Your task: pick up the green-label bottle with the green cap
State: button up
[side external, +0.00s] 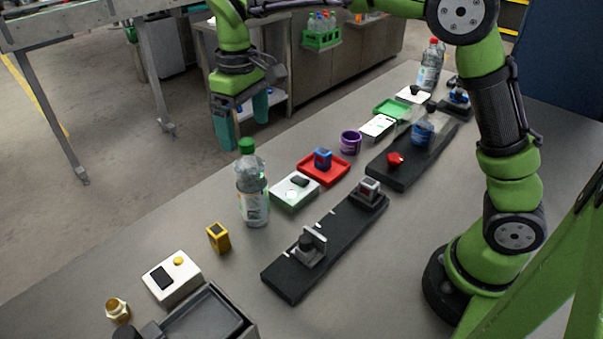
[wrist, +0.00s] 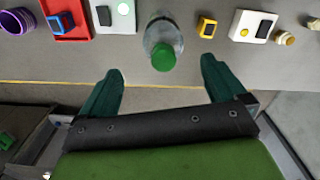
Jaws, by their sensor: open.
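A clear bottle with a green cap (side external: 252,192) stands upright on the grey table, left of centre in the side external view. It also shows at the top middle of the wrist view (wrist: 163,42), cap toward the camera. Its label looks pale; its colour is hard to tell. My gripper (side external: 243,122) is open and empty, with two dark green fingers hanging beyond the table's far edge. In the wrist view my gripper (wrist: 163,85) has the bottle ahead of the gap between its fingertips, apart from both.
A white box with a black button (side external: 295,191) stands close to the bottle's right. A yellow block (side external: 218,237) and a white box with a yellow button (side external: 172,278) lie to its left. A red tray (side external: 323,169) and black fixture (side external: 325,250) are nearby. Another bottle (side external: 430,66) has a red cap.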

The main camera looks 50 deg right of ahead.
aim_at(248, 157)
jog(key=f, duration=0.7)
jog(key=shift+s+a+f, duration=0.2)
jog(key=shift+s+f, duration=0.05)
jog(key=shift+f, duration=0.15)
jog(key=shift+r, duration=0.1)
grip_shut()
